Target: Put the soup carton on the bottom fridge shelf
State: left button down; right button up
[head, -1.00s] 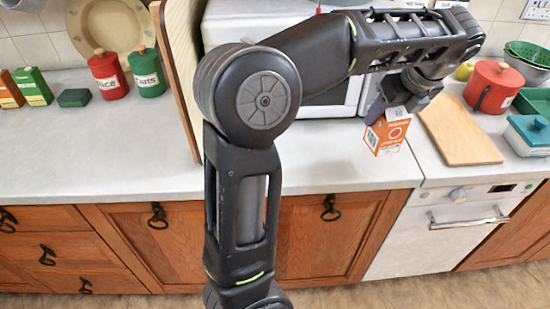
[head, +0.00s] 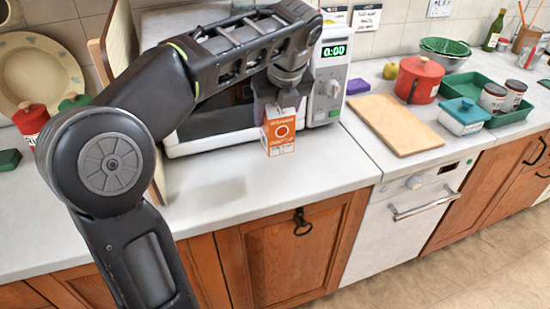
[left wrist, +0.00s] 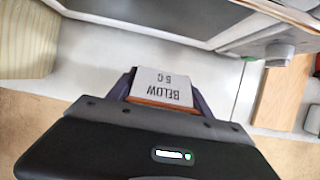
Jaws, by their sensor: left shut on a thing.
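The soup carton (head: 279,134) is an orange and white box. It hangs upright from my left gripper (head: 276,100), in front of the microwave and above the worktop. My left gripper is shut on the top of the carton. In the left wrist view the carton's white top (left wrist: 162,86), marked "BELOW 5 C", sits between the fingers of my left gripper (left wrist: 163,92). My right gripper is not in view. No fridge or fridge shelf shows in these frames.
A microwave (head: 331,77) stands behind the carton. To the right are a wooden board (head: 397,124), a red pot (head: 418,80), a blue-green dish (head: 464,116) and a green tray (head: 513,115). The worktop (head: 322,164) in front of the microwave is clear.

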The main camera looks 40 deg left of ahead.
aim_at(276, 144)
pick_arm(q)
jog(key=shift+f, duration=2.35)
jog(key=shift+f+b, duration=0.3)
jog(key=shift+f, duration=1.55)
jog(key=shift+f, duration=0.15)
jog(key=shift+c, duration=2.2)
grip_release()
